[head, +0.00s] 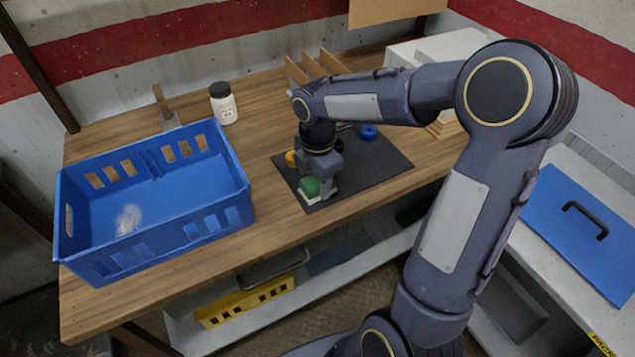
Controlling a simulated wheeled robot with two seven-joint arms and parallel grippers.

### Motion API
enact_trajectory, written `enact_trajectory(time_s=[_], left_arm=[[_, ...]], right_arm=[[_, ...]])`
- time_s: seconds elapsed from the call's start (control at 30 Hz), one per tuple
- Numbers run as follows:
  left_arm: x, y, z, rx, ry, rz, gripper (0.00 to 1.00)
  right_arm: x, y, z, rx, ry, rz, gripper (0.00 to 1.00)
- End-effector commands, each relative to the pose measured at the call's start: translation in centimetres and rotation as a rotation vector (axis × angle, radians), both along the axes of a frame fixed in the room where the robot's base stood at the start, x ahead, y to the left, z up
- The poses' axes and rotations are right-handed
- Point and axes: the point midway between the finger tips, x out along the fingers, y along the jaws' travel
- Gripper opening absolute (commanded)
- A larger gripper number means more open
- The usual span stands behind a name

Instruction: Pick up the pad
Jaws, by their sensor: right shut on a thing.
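My right gripper (320,183) points down over the near part of a dark mat (378,172) on the wooden table. It is shut on a small green pad (310,188), which shows at the fingertips, with a whitish part beside it. The gripper hides part of the pad, and I cannot tell whether the pad touches the mat. My left gripper is not in view.
A blue crate (235,165) stands at the table's left, with a small pale thing (129,219) inside. A white jar (223,104) stands behind it. Wooden dividers (318,66) stand behind.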

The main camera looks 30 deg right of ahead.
Motion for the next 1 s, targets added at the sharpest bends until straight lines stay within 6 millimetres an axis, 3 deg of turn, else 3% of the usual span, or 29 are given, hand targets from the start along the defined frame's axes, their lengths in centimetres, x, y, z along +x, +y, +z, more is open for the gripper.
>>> enact_trajectory(time_s=[0.17, 0.37, 0.63, 0.8, 1.0], left_arm=[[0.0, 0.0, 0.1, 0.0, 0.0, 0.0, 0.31], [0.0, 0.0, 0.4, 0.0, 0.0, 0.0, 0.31], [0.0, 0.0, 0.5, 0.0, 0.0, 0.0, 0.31], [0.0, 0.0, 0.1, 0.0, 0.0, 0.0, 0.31], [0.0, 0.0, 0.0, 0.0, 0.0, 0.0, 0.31]], right_arm=[[0.1, 0.0, 0.8, 0.0, -0.003, 0.0, 0.22], [0.0, 0.1, 3.6, 0.0, -0.006, 0.002, 0.22], [-4.4, 2.8, 9.5, -0.001, -0.009, 0.003, 0.22], [-8.1, 5.1, 11.1, -0.001, -0.006, 0.004, 0.22], [-10.8, 6.8, 12.5, 0.0, -0.003, 0.003, 0.22]])
